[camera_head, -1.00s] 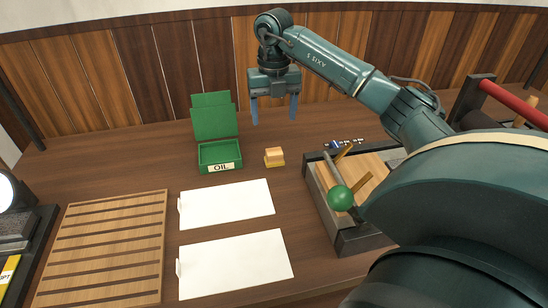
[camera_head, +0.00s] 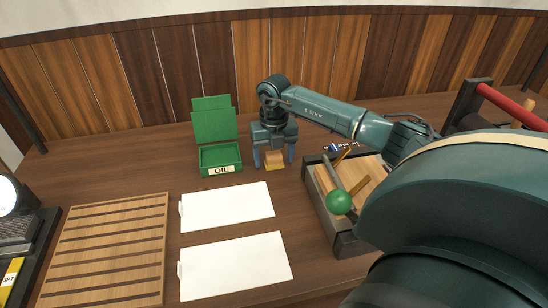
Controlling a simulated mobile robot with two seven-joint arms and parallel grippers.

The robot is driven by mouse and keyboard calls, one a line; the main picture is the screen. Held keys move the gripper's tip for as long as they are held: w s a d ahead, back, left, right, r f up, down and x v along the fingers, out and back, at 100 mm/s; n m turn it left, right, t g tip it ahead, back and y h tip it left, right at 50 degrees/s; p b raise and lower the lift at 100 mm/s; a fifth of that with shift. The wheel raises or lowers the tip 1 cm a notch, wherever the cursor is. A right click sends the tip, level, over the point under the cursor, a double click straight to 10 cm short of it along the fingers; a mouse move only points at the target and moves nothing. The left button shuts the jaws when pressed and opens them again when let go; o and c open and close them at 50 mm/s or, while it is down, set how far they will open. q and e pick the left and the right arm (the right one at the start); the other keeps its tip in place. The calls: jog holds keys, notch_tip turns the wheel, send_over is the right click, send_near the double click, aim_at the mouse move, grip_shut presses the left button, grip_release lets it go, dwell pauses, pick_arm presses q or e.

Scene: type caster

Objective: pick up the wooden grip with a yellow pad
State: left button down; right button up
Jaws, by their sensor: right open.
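The wooden grip with a yellow pad (camera_head: 274,161) is a small block on the table, just right of the green oil box, with its yellow pad at the bottom. My right gripper (camera_head: 274,160) points down over it, open, with one blue finger on the left and one on the right of the block. The gripper body hides part of the block's top. I cannot tell whether the fingers touch it. My left gripper is not in view.
A green open-lidded box labelled OIL (camera_head: 221,158) stands close on the left. Two white sheets (camera_head: 227,207) lie in front. A slatted wooden rack (camera_head: 110,250) is at the left. A wooden press with a green ball handle (camera_head: 339,201) stands at the right. A wall rises behind.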

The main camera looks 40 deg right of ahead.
aim_at(274, 154)
jog(key=c, duration=1.1)
jog(key=shift+r, duration=0.1)
notch_tip(274, 154, up, 10)
jog(key=shift+f+b, duration=0.1)
jog(key=shift+b, duration=0.2)
jog(key=o, duration=0.4)
jog(key=shift+c, duration=1.3)
